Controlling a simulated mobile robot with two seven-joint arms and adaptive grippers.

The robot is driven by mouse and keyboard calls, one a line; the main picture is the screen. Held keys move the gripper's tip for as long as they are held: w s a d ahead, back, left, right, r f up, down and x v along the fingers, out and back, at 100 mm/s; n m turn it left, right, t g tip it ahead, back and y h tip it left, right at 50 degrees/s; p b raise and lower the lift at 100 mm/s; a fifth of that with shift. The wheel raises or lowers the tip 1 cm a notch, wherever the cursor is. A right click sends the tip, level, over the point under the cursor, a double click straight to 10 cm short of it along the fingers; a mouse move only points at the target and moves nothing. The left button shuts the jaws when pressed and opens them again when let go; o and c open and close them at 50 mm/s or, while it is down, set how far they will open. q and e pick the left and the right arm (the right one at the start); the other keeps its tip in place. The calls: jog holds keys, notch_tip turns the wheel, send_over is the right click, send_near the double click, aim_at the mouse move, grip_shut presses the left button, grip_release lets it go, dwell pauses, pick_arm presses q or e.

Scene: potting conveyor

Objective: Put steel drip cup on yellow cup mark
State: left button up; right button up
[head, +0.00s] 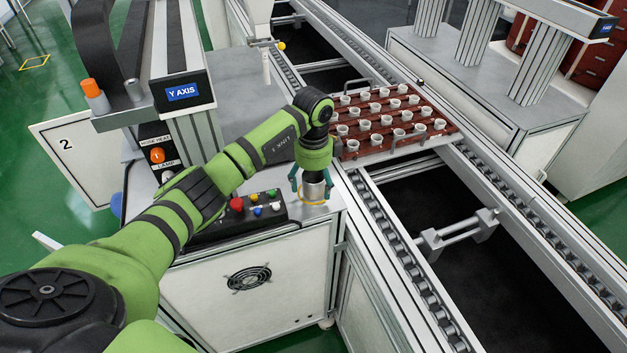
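The steel drip cup (314,190) is a small grey metal cylinder near the right end of the white machine cabinet's top. It stands upright at the yellow cup mark (322,202), a thin yellow ring whose front edge shows below the cup. My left gripper (312,184) points down over the cup, with a teal finger on each side of it. The upper part of the cup is hidden by the gripper. I cannot tell whether the fingers touch the cup or whether the cup rests fully on the surface. My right gripper is not in view.
A black control box (262,209) with a red knob and coloured buttons stands left of the cup. A brown tray (372,150) with several white pots sits on the conveyor (395,225) to the right. The Y-axis gantry (183,92) rises at the back left.

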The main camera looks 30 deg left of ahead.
pick_arm(q)
jog(key=shift+r, duration=0.5)
notch_tip(320, 180, up, 12)
jog(key=b, duration=0.2)
jog(key=shift+f, duration=0.25)
jog(key=shift+s, duration=0.1)
